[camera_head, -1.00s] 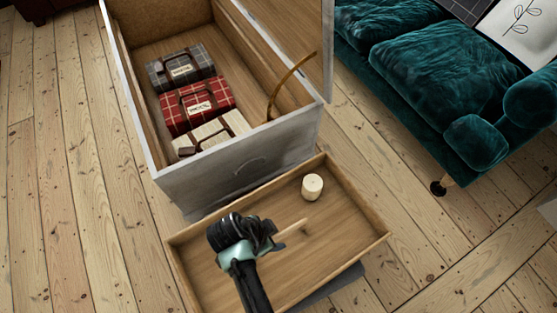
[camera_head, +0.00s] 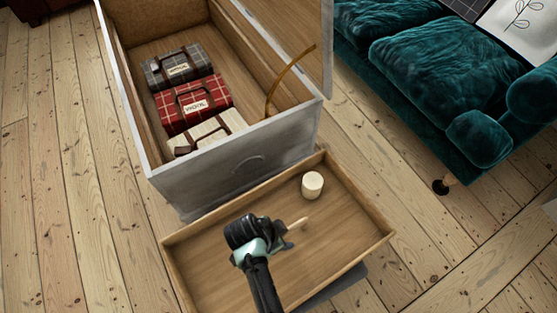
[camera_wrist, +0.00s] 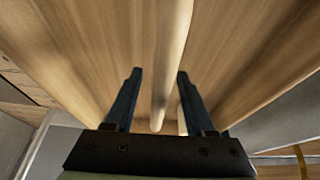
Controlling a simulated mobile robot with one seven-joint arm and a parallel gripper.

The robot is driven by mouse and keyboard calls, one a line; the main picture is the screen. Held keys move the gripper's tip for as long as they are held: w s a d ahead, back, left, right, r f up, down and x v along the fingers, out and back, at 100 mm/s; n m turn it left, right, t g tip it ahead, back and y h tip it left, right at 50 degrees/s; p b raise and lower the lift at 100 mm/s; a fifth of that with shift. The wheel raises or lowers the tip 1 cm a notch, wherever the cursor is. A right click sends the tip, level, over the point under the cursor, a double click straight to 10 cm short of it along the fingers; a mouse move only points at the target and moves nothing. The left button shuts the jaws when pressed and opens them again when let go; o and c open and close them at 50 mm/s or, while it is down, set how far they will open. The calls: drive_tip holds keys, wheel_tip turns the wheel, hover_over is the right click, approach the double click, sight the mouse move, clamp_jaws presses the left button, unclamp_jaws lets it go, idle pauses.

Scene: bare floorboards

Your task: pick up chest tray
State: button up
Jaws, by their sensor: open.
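The chest tray (camera_head: 345,272) is a shallow wooden box with low walls, lying in front of the open chest. My gripper (camera_head: 284,228) is over the inside of the tray, left of its middle. A short pale wooden cylinder (camera_head: 313,185) stands toward the tray's far side.
The grey-white chest (camera_head: 240,165) stands behind the tray and holds a grey plaid bundle (camera_head: 160,72), a red plaid bundle (camera_head: 178,112) and a cream bundle (camera_head: 218,130). A curved brown strap (camera_head: 272,90) rises inside it. A teal sofa (camera_head: 425,75) stands right. Floorboards (camera_head: 70,200) at left are clear.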

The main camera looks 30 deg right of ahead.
drive_tip(key=shift+f, duration=0.25)
idle(0.4)
clamp_jaws()
idle(1.2)
drive_tip(key=shift+w+d+r, duration=0.1)
drive_tip(key=shift+w+r, duration=0.05)
drive_tip(key=shift+r, duration=0.05)
